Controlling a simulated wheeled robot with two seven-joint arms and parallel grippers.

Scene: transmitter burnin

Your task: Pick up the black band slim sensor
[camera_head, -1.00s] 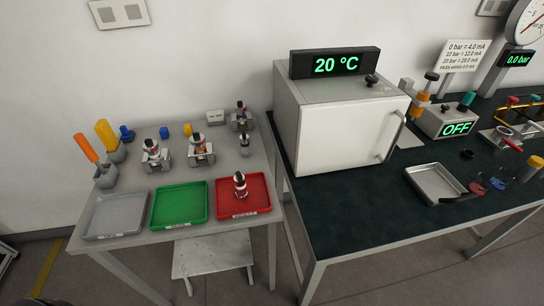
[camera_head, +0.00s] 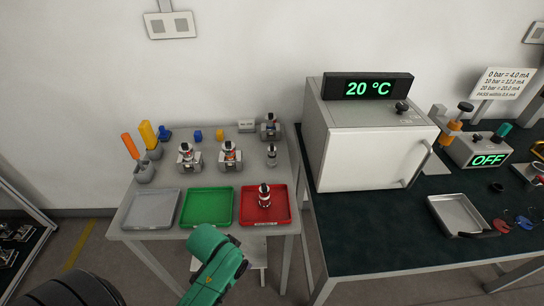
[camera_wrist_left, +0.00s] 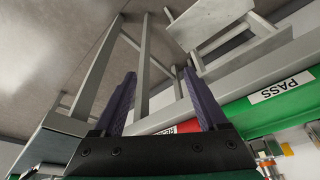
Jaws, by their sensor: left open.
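A small slim sensor (camera_head: 271,155) with a light body and dark bands stands upright at the right of the grey table, behind the red tray. Another sensor (camera_head: 264,196), white with dark and reddish parts, stands upright in the red tray (camera_head: 284,219). Band colours are too small to tell surely. My left gripper (camera_wrist_left: 160,82) is open and empty in the left wrist view, with the table's front edge and trays beyond its fingers. My right gripper is not in view.
A green tray (camera_head: 207,223) and a grey tray (camera_head: 151,225) lie beside the red one. Several sensors in grey holders (camera_head: 188,158) stand behind. An oven (camera_head: 365,160) reading 20 °C stands on the dark bench at right. A dark shelf unit (camera_head: 20,235) is at far left.

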